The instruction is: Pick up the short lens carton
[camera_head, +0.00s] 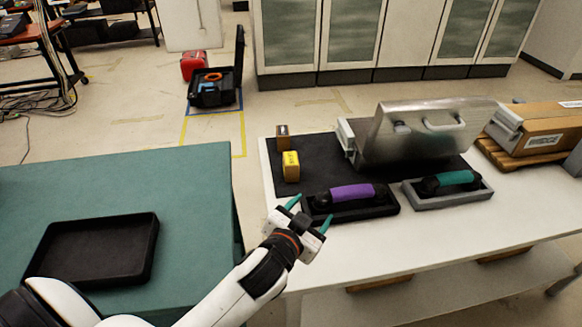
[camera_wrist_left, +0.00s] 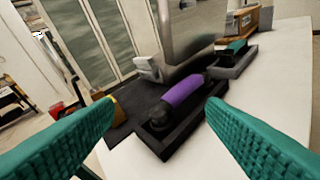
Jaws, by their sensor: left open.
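Two small cartons stand on the black mat (camera_head: 320,150) at the left end of the white table. One is a yellow carton (camera_head: 291,166); behind it is a smaller-looking brown carton (camera_head: 283,137) with a pale label. I cannot tell for sure which is the short lens carton. My left gripper (camera_head: 311,213) is open and empty, in front of the yellow carton and apart from it, near the table's front left corner. In the left wrist view, a yellow-brown carton (camera_wrist_left: 118,112) shows partly behind the left finger. My right gripper is out of view.
A purple-handled tool (camera_head: 352,193) in a black tray lies just right of the gripper. A teal-handled tool (camera_head: 448,182) lies farther right. A large metal-covered device (camera_head: 420,135) stands behind. An empty black tray (camera_head: 97,250) lies on the green table (camera_head: 190,195).

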